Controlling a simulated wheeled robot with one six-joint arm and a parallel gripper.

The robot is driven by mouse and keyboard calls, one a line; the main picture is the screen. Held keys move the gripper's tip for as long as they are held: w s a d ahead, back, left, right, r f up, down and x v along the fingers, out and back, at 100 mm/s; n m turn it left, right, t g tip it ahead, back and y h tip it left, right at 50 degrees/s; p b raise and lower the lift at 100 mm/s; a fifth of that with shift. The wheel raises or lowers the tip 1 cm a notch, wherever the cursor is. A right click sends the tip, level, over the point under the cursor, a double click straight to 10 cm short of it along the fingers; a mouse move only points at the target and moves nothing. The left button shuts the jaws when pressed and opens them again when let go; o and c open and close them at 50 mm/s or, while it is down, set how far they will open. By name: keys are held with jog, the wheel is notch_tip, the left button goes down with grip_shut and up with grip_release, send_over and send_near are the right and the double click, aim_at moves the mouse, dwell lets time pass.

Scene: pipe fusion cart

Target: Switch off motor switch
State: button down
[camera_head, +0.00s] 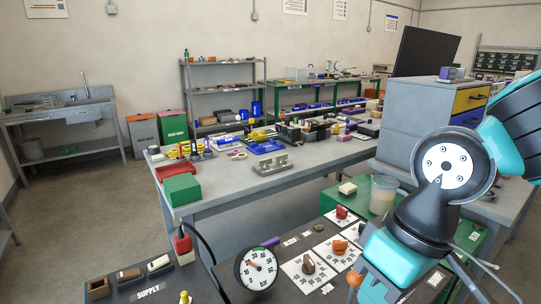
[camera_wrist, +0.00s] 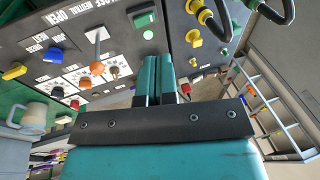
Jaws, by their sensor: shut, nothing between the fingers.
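The cart's dark control panel (camera_head: 316,224) carries dials, knobs and a round gauge (camera_head: 256,268) at the bottom of the head view. In the wrist view the panel has a lever (camera_wrist: 97,42), a yellow knob (camera_wrist: 14,71), a red button (camera_wrist: 75,105) and a green part (camera_wrist: 143,18) near my fingertips. No readable label marks which one is the motor switch. My gripper (camera_wrist: 160,62) is shut and empty, in front of the panel; contact cannot be told.
A panel marked SUPPLY (camera_head: 150,291) with rocker switches and a red plug (camera_head: 183,243) is left of the gauge. A clear cup (camera_head: 383,194) stands behind the controls on a green surface. A long grey workbench (camera_head: 220,192) lies behind.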

jog(key=s+d+r+y, duration=0.1)
jog(key=s+d+r, duration=0.1)
jog(key=s, duration=0.2)
jog(key=w+a+f+t+h+b, duration=0.2)
jog(key=w+a+f+h+b, duration=0.3)
jog(key=w+a+f, duration=0.7)
jog(key=shift+h, duration=0.4)
jog(key=x, duration=0.4)
jog(key=s+d+p+x, duration=0.1)
jog(key=x, duration=0.4)
jog(key=d+x, duration=0.1)
jog(key=x, duration=0.4)
jog(key=shift+s+f+p, duration=0.1)
jog(key=shift+s+p, duration=0.05)
jog(key=shift+p, duration=0.25)
jog(key=shift+a, duration=0.1)
